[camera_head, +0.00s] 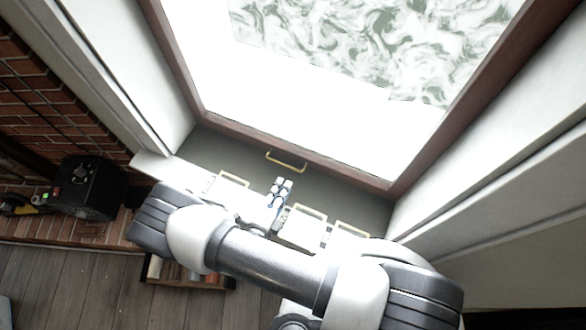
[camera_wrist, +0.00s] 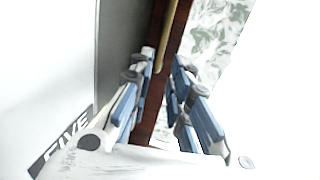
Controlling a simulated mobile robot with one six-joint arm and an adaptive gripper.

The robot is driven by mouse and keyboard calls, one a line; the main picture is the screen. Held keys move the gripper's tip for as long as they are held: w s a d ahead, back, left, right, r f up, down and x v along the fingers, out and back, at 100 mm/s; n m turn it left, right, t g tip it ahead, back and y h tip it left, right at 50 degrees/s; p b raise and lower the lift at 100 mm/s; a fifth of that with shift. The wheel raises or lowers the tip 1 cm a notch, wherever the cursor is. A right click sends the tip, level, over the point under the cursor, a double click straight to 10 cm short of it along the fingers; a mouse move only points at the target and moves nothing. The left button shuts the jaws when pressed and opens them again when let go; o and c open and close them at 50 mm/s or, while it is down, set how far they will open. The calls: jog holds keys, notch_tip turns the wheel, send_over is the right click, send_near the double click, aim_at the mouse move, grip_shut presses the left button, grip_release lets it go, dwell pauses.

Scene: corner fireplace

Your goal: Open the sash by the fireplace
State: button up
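The sash (camera_head: 340,165) has a dark brown wooden frame around a bright pane, and it appears lowered to the grey sill. A brass bar handle (camera_head: 286,161) is on its bottom rail. My gripper (camera_head: 281,182) is just below the handle in the head view, pointing toward it, with a small gap between. In the wrist view my gripper (camera_wrist: 163,58) has its blue-padded fingers apart with nothing between them. The brown rail (camera_wrist: 160,100) lies behind the fingers, and the brass handle (camera_wrist: 166,36) runs beyond the fingertips. Contact with it is not visible.
Several pale, gold-edged flat items (camera_head: 305,225) lie on the sill (camera_head: 345,197) around my gripper. White window jambs (camera_head: 165,95) flank the opening. The brick fireplace (camera_head: 70,90) and a black box (camera_head: 88,187) are at left. A low crate (camera_head: 213,284) stands on the floor below.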

aim_at(293, 168)
jog(key=b+x, duration=0.1)
jog(key=x, duration=0.8)
jog(key=shift+b, duration=0.3)
jog(key=shift+c, duration=0.5)
grip_shut()
